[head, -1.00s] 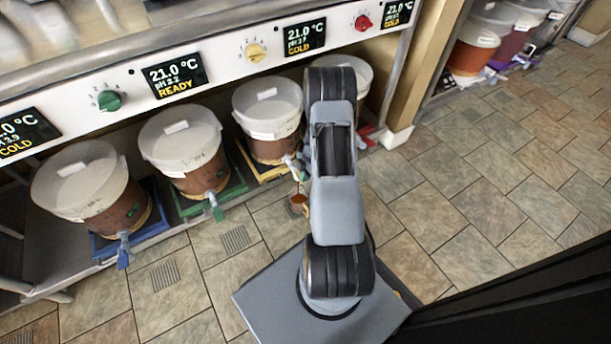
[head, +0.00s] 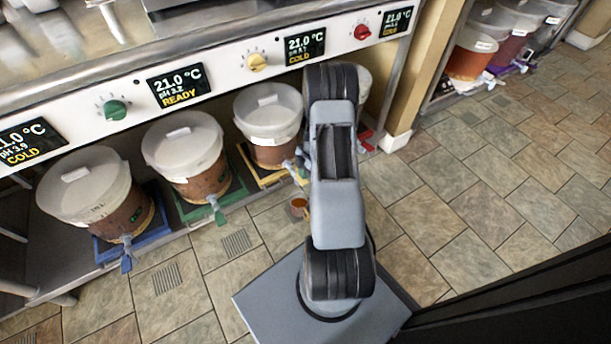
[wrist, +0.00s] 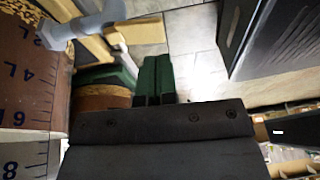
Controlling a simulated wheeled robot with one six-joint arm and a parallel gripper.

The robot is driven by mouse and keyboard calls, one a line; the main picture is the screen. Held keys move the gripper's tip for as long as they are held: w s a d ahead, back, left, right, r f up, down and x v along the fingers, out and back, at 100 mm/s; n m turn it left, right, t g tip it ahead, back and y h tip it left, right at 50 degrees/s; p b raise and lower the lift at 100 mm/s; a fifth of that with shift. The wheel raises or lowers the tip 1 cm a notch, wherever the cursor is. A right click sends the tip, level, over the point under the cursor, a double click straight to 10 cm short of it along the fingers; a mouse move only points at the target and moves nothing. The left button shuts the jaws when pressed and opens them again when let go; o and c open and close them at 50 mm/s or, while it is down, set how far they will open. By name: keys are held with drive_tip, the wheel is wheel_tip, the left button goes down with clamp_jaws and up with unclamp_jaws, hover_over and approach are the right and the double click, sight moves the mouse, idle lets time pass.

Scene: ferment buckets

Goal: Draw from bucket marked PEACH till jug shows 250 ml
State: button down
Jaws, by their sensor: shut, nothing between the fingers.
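In the head view a small jug (head: 298,207) with orange-brown liquid stands on the floor below the bucket on the yellow mat (head: 270,125), partly beside my arm. Its level and marks are too small to read. That bucket's grey tap (head: 290,166) is just left of my arm. No bucket name is readable, so I cannot tell which is PEACH. In the wrist view my gripper (wrist: 157,62) is shut and empty, its dark green fingers together. A bucket wall with litre marks (wrist: 30,85) and a grey-blue tap (wrist: 80,24) are to its left, apart from the fingers.
Buckets on blue (head: 95,195) and green (head: 187,155) mats stand to the left, taps facing out. Another bucket (head: 364,85) is mostly behind my arm, near a red mat. A panel with dials and displays (head: 215,75) runs above. The tiled floor (head: 480,200) at right is clear.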

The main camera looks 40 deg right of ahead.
drive_tip(key=p+v, duration=0.3)
drive_tip(key=v, duration=0.8)
drive_tip(key=shift+w+a, duration=0.1)
drive_tip(key=a+r+m+h+p, duration=0.1)
drive_tip(key=a+r+m+p, duration=0.35)
drive_tip(key=r, duration=0.75)
drive_tip(key=s+a+r+m+t+h+p, duration=0.1)
drive_tip(key=a+r+p, duration=0.5)
drive_tip(key=r, duration=0.5)
drive_tip(key=a+r+m+p, duration=0.2)
drive_tip(key=a+r+p, duration=0.2)
drive_tip(key=r+p, duration=0.55)
drive_tip(key=s+a+r+m+t+p, duration=0.1)
drive_tip(key=s+a+r+m+p, duration=0.2)
drive_tip(key=r, duration=0.4)
drive_tip(key=s+a+r+m+t+h+p, duration=0.1)
drive_tip(key=s+a+r+m+p, duration=0.2)
drive_tip(key=r, duration=0.5)
drive_tip(key=s+a+r+m+p, duration=0.3)
drive_tip(key=s+r+p, duration=0.1)
drive_tip(key=r, duration=0.3)
drive_tip(key=shift+s+a+r+t, duration=0.2)
drive_tip(key=shift+s+r+t, duration=0.05)
drive_tip(key=shift+s+t, duration=0.15)
drive_tip(key=shift+d, duration=0.1)
